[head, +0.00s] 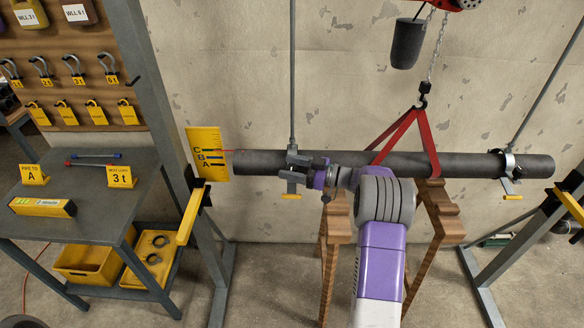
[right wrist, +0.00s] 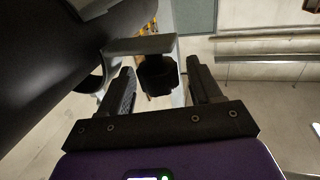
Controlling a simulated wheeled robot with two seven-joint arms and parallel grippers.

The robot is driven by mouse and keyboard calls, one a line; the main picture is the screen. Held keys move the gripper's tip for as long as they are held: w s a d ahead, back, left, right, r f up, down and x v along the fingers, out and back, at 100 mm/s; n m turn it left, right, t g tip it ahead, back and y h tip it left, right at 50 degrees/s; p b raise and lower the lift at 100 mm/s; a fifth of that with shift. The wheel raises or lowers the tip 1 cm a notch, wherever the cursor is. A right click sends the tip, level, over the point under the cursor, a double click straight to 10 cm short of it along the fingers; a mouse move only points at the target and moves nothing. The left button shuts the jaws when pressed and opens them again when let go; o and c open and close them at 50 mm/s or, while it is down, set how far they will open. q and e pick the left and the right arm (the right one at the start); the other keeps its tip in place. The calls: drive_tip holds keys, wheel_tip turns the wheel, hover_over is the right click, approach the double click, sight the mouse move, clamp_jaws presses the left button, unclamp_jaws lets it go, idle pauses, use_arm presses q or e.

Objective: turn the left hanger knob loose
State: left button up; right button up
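The left hanger (head: 292,178) is a grey clamp on the dark pipe (head: 260,163), hung from a thin rod, with a yellow tab below. My right gripper (head: 298,164) reaches in at this hanger and partly covers it. In the right wrist view a dark knob-like piece (right wrist: 158,75) sits under a grey bracket plate (right wrist: 135,45). My right gripper (right wrist: 163,85) is open, with one finger on each side of this piece and small gaps visible. My left gripper is not in view.
A right hanger (head: 510,165) holds the pipe's far end. A red sling (head: 405,135) on a chain goes around the pipe's middle. Wooden trestles (head: 437,215) stand below. A yellow scale plate (head: 208,153) is by the left pipe end. A table (head: 85,200) stands left.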

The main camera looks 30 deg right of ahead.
drive_tip(key=v, duration=0.7)
drive_tip(key=shift+s+d+p, duration=0.2)
drive_tip(key=shift+p, duration=0.15)
